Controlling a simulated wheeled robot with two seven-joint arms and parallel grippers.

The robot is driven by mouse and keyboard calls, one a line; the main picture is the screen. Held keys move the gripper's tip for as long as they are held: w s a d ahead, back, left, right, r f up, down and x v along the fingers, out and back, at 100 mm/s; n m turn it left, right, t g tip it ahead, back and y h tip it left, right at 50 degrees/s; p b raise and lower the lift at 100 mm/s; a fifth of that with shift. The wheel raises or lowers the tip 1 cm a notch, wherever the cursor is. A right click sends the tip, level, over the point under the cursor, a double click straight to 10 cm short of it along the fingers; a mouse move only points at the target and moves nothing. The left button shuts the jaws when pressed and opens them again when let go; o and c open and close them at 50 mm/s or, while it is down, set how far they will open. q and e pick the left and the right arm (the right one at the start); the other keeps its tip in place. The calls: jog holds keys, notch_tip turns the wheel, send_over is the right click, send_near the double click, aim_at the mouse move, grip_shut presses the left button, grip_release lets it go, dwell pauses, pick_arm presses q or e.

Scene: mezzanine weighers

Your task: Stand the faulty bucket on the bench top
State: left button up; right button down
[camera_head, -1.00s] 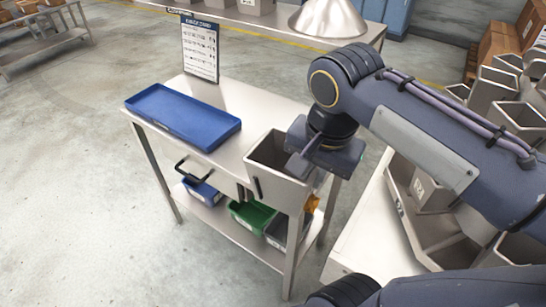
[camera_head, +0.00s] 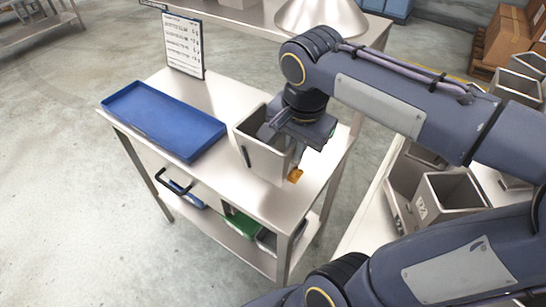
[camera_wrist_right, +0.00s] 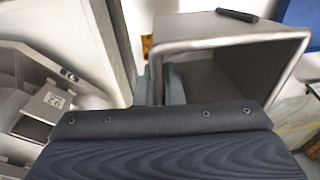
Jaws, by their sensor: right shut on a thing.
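The grey metal bucket (camera_head: 262,161) is in my right gripper (camera_head: 280,133), upright over the right part of the bench top (camera_head: 222,182). The gripper is shut on the bucket's wall near the rim. An orange patch (camera_head: 295,175) shows at the bucket's lower right side. In the right wrist view the bucket (camera_wrist_right: 290,45) shows its open, empty mouth, with the gripper fingers (camera_wrist_right: 158,88) either side of one wall. I cannot tell whether the bucket's base touches the bench. My left gripper is not in view.
A blue tray (camera_head: 165,120) lies on the bench's left part. A printed sign (camera_head: 184,46) stands at the back edge. Bins sit on the lower shelf, including a green one (camera_head: 242,225). More grey buckets (camera_head: 450,193) stand at the right. Bench top behind and in front of the bucket is clear.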

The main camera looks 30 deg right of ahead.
jog(key=w+f, duration=0.6)
jog(key=shift+w+a, duration=0.1)
jog(key=shift+w+f+b, duration=0.15)
jog(key=shift+f+b, duration=0.05)
jog(key=shift+f, duration=0.75)
jog(key=shift+w+f+b, duration=0.15)
jog(key=shift+f, duration=0.75)
jog(key=shift+f, duration=0.1)
jog(key=shift+f, duration=0.15)
jog(key=c, duration=1.5)
grip_release()
jog(key=shift+c, duration=0.2)
